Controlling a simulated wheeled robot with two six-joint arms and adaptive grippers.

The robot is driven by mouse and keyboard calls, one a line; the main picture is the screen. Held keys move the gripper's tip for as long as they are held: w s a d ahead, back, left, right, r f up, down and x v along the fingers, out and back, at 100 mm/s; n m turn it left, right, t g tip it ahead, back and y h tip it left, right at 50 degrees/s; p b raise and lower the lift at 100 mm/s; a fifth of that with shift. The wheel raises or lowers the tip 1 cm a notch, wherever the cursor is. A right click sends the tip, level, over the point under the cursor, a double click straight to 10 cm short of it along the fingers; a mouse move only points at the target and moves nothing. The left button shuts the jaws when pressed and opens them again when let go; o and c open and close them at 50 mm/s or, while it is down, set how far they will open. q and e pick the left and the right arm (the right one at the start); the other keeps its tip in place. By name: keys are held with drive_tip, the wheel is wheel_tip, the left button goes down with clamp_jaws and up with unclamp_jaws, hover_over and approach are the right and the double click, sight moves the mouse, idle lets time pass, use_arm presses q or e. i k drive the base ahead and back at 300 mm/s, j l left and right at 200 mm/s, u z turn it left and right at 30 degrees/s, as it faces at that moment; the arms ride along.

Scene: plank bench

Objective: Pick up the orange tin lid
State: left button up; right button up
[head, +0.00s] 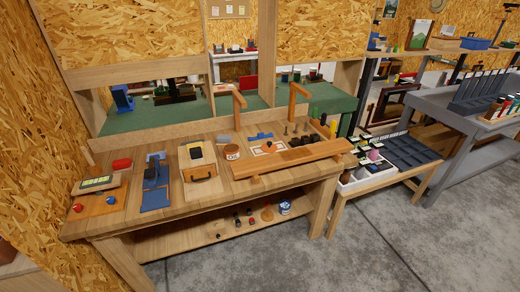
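A small orange-brown tin or jar (231,153) with a pale label stands near the middle of the plank bench (212,183). I cannot tell whether this is the orange tin lid. An orange round-looking piece (267,214) is on the bench's lower shelf, too small to identify. Neither of my grippers is in view.
A wooden box (199,167), blue pieces (155,198) and an orange board (98,204) lie left on the bench. A long wooden beam (290,158) lies at the right. A low table with dark trays (405,151) stands beside it. Grey floor (380,235) is clear.

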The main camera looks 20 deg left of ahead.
sight(269, 147)
drive_tip(key=i+l+u, duration=0.1)
drive_tip(key=u, duration=0.25)
drive_tip(key=i+l+u, duration=0.4)
drive_tip(key=u, duration=0.25)
